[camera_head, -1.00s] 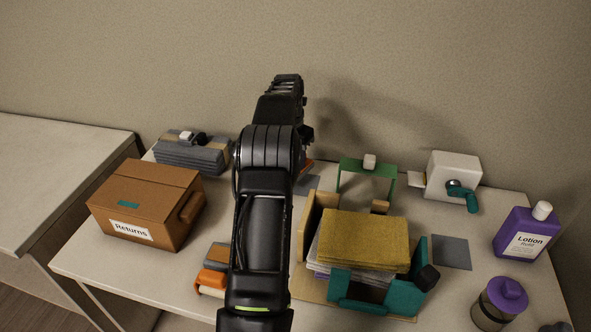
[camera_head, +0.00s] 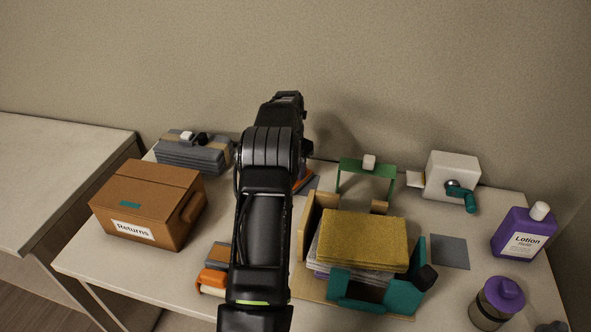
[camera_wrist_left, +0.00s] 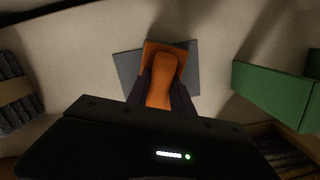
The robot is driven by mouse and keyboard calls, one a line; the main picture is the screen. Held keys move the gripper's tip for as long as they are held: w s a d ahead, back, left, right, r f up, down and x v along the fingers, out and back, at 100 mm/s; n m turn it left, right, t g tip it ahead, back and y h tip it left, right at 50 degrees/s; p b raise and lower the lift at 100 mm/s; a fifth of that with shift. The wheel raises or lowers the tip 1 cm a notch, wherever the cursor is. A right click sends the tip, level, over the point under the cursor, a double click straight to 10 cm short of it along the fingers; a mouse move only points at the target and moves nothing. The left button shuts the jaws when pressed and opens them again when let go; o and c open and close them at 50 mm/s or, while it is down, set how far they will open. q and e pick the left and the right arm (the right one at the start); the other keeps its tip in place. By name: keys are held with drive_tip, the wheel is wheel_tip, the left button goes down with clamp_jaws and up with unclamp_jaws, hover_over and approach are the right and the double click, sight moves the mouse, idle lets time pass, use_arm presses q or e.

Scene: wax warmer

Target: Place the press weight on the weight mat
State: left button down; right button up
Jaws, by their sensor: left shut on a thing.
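The press weight, an orange block with a rounded orange handle (camera_wrist_left: 162,80), is between the fingers of my left gripper (camera_wrist_left: 162,92), which is shut on it. Only a small orange edge of the weight (camera_head: 303,179) shows beside my arm in the head view. A grey square mat (camera_wrist_left: 128,68) lies beneath the weight and sticks out on both sides of it in the wrist view. That mat (camera_head: 313,184) is mostly hidden by my arm in the head view. I cannot tell whether the weight touches it. My right gripper is not in view.
A green stand (camera_head: 367,166) is right of the weight, and a strapped grey stack (camera_head: 193,156) is left. A wooden holder with a yellow-topped stack (camera_head: 362,238) stands in front. Another grey square (camera_head: 450,252) lies bare at right. The Returns box (camera_head: 145,205) is at left.

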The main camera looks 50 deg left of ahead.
use_arm(q)
drive_tip(key=c, duration=1.6)
unclamp_jaws()
drive_tip(key=shift+f, duration=0.15)
drive_tip(key=o, duration=0.5)
drive_tip(key=shift+r, duration=0.5)
drive_tip(key=r, duration=0.3)
drive_tip(key=s+r+b, duration=0.1)
drive_tip(key=r, duration=0.3)
drive_tip(key=r+b, duration=0.1)
drive_tip(key=r, duration=0.3)
drive_tip(key=shift+s+d+r, duration=0.2)
